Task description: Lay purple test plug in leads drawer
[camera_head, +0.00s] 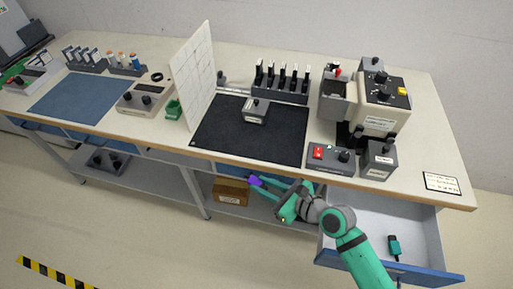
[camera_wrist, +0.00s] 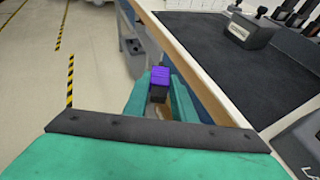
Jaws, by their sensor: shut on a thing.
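My gripper (camera_head: 266,186) is shut on the purple test plug (camera_head: 254,181), in front of the bench edge and left of the open drawer. In the wrist view the plug (camera_wrist: 159,82) shows its purple top and dark lower body between my teal fingertips (camera_wrist: 158,95). An open drawer (camera_head: 367,218) with a blue front is pulled out under the right end of the bench. A teal and dark plug (camera_head: 394,247) lies inside it near the front right. No label on this drawer is readable. My arm passes over its left part and hides some of it.
The bench edge (camera_wrist: 195,62) runs close to my gripper. A dark mat (camera_head: 275,137) holds a small grey box (camera_head: 256,110). A control box with a red switch (camera_head: 330,157) stands above the drawer. A brown box (camera_head: 231,191) sits on the lower shelf. The drawer's middle is bare.

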